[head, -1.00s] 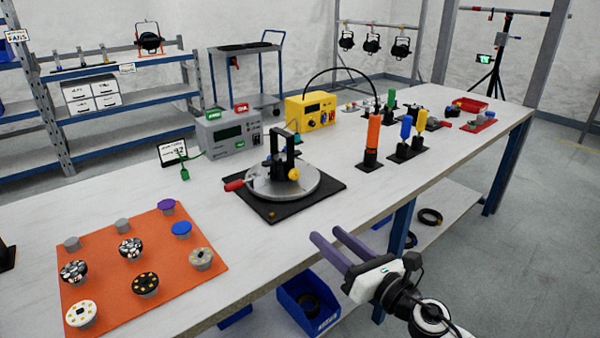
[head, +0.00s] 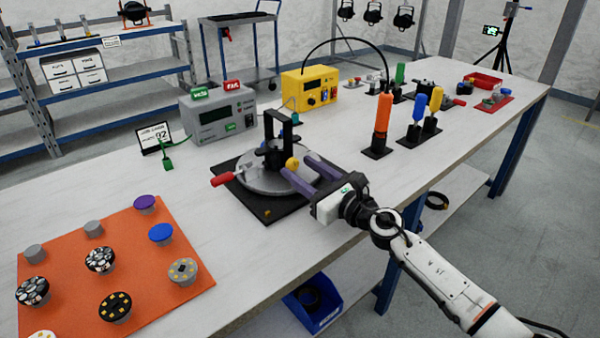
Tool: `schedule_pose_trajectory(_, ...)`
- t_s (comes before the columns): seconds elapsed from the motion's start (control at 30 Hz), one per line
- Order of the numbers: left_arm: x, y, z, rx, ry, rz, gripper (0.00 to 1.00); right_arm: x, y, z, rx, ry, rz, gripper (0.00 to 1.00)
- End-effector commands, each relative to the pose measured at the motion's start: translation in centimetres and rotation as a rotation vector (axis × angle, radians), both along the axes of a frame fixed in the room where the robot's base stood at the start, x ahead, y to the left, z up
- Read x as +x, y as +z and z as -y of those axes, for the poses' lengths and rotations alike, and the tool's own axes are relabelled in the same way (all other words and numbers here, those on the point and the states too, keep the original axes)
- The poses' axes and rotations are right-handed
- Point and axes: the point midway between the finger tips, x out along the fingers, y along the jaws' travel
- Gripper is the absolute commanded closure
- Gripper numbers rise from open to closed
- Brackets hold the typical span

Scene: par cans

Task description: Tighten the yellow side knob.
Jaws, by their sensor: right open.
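The yellow side knob (head: 292,164) sits on the right side of a black upright bracket (head: 270,135). The bracket stands on a round grey plate (head: 262,182) over a black base (head: 262,207). My right gripper (head: 305,172) is open, with its two purple fingers pointing left toward the knob. The fingertips are close to the knob; I cannot tell whether they touch it. A red-handled clamp (head: 222,179) is at the plate's left edge. My left gripper is not in view.
An orange mat (head: 60,290) with several round parts lies at the front left. A grey tester (head: 215,115) and a yellow unit (head: 310,88) stand behind the fixture. Upright orange (head: 383,118) and blue (head: 419,107) tools stand to the right of it.

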Motion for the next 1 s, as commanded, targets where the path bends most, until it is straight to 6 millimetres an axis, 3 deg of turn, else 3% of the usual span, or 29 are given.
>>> schedule_pose_trajectory(0.4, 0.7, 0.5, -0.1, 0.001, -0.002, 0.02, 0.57, 0.9, 0.0, -0.7, 0.002, 0.0, -0.001, 0.57)
schedule_pose_trajectory(0.47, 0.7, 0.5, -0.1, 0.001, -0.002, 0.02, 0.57, 0.9, 0.0, -0.7, 0.002, 0.0, -0.001, 0.64)
schedule_pose_trajectory(0.67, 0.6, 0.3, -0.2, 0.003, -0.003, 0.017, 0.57, 0.9, 0.0, -0.6, 0.002, 0.0, -0.001, 0.97)
schedule_pose_trajectory(0.8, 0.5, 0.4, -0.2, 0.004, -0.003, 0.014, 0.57, 0.9, 0.1, -0.6, 0.042, 0.0, -0.032, 0.99)
schedule_pose_trajectory(1.0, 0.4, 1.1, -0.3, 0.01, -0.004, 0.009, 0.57, 0.9, 0.2, -0.5, 0.301, 0.0, -0.219, 0.99)
